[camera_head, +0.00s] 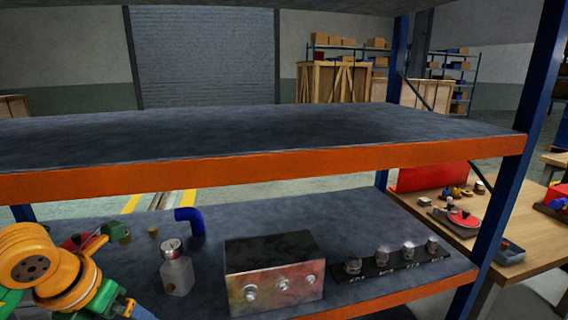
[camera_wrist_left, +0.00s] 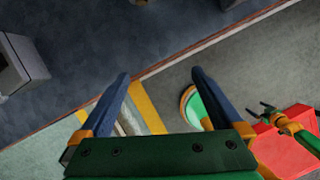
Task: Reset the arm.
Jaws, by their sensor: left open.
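My left arm comes in at the lower left of the head view, in front of the lower shelf. Its left gripper (camera_head: 135,309) is partly cut off by the bottom edge there. In the left wrist view the left gripper (camera_wrist_left: 161,74) is open, with its two blue fingers wide apart and nothing between them. The fingers point toward the edge of a dark shelf (camera_wrist_left: 120,90), with the floor seen beyond and below them.
The upper shelf (camera_head: 250,135) is bare. A wooden table (camera_head: 535,230) stands at the right.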

